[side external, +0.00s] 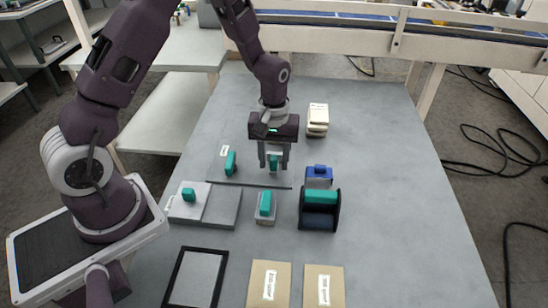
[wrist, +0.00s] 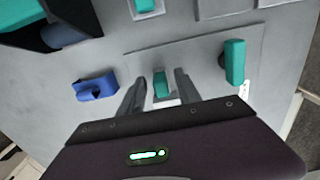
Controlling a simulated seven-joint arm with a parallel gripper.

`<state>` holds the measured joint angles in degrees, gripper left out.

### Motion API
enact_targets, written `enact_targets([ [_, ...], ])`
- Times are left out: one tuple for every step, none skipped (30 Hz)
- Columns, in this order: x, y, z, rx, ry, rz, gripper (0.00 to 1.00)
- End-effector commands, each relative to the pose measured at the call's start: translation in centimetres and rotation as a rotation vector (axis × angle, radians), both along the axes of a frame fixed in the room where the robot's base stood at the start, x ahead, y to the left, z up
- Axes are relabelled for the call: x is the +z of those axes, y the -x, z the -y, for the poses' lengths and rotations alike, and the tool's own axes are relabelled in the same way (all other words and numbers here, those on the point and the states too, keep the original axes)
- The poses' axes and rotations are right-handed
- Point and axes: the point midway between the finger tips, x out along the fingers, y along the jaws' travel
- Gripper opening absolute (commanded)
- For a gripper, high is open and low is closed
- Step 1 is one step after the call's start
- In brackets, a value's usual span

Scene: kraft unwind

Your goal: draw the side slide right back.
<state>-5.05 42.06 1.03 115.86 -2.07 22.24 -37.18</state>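My gripper (side external: 273,168) points down over the middle of the table. Its fingers are apart, on either side of a small teal handle (side external: 274,162). The wrist view shows this teal handle (wrist: 161,85) between the fingertips, with a gap on each side. A second upright teal handle (side external: 230,162) stands left of the gripper beside a small white label. A third teal handle (side external: 188,195) sits on a light plate over a grey base. A fourth teal piece (side external: 265,204) tops a small grey block. I cannot tell for certain which handle belongs to the side slide.
A dark cradle with a teal bar (side external: 320,197) and a blue block (side external: 318,174) stand right of the gripper. A cream stack (side external: 318,117) is behind. A black frame (side external: 195,278) and two brown labelled sheets (side external: 268,284) lie in front. The table's right side is clear.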

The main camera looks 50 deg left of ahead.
Motion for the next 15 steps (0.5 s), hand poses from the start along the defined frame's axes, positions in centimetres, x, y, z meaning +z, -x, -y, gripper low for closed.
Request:
enact_targets([
  [0.0,0.0,0.0,0.0,-0.001,0.001,0.4],
  [0.0,0.0,0.0,0.001,-0.001,0.001,0.4],
  [0.0,0.0,-0.1,0.001,-0.001,0.001,0.4],
  [0.0,-0.1,-0.1,0.001,-0.001,0.001,0.4],
  [0.2,-0.1,-0.1,0.001,-0.001,0.003,0.4],
  [0.7,-0.1,-0.1,0.001,-0.001,0.004,0.4],
  [1.2,-0.2,-0.1,0.001,-0.002,0.005,0.4],
  [1.8,-0.2,-0.1,0.001,-0.002,0.006,0.4],
  [2.7,-0.2,-0.1,0.001,-0.001,0.007,0.4],
  [3.4,-0.2,-0.1,0.001,-0.002,0.008,0.4],
  [4.0,-0.2,-0.1,0.0,-0.002,0.008,0.4],
  [4.8,-0.1,-0.1,0.0,-0.001,0.006,0.4],
  [5.3,-0.1,0.0,0.0,-0.001,0.006,0.4],
  [5.8,-0.1,0.0,0.0,-0.001,0.005,0.4],
  [6.3,-0.1,0.0,0.0,-0.001,0.004,0.4],
])
